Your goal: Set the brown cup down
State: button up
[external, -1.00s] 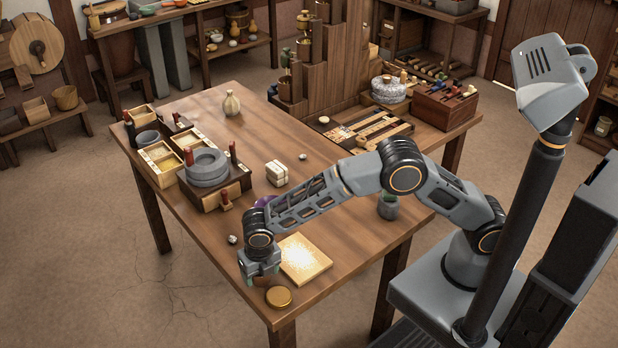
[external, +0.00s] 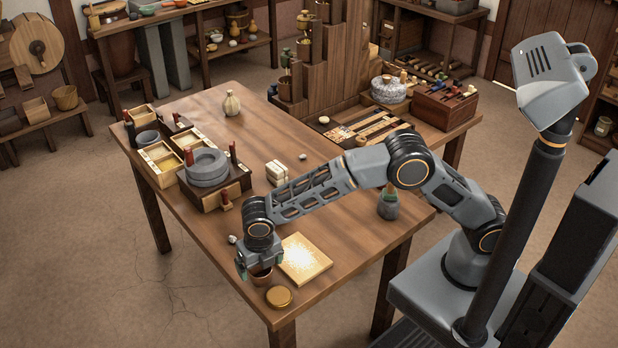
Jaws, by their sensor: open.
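The brown cup (external: 262,278) is at the near corner of the table, directly below my gripper (external: 258,268). It looks upright and seems to stand on the tabletop, though its upper part is hidden by the gripper. My gripper points down and is open, with its fingers close above or around the cup's rim; I cannot tell whether they touch it. A pale yellow square board (external: 304,260) lies just right of the cup. A round brass-coloured lid (external: 279,297) lies just in front of it.
A small pale stone (external: 232,239) lies behind the gripper. A wooden box with grey round stones (external: 207,166) stands further back. A white tied bundle (external: 277,172) and a green-topped grey jar (external: 388,205) stand on the table (external: 345,235). The middle of the table is mostly clear.

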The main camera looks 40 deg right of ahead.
notch_tip(320, 180, up, 8)
jog(key=s, duration=0.1)
jog(key=w+d+r+m, duration=0.1)
jog(key=d+r+m, duration=0.2)
jog(key=d+m, duration=0.45)
jog(key=w+d+r+m, duration=0.2)
jog(key=d+m, duration=0.2)
jog(key=d, duration=0.6)
jog(key=w+d+r+m, duration=0.1)
jog(key=d+r+m, duration=0.2)
jog(key=d+m, duration=0.45)
jog(key=s+d+f+m, duration=0.1)
jog(key=s+d+m, duration=0.5)
jog(key=d+m, duration=0.2)
jog(key=s+d+f+m+t, duration=0.1)
jog(key=s+d+f+m, duration=0.1)
jog(key=s+d+m, duration=0.3)
jog(key=d+m, duration=0.3)
jog(key=d, duration=0.3)
jog(key=shift+s+f+t, duration=0.15)
jog(key=shift+s+t, duration=0.15)
jog(key=shift+s, duration=0.1)
jog(key=shift+d+p, duration=0.1)
jog(key=shift+p, duration=0.2)
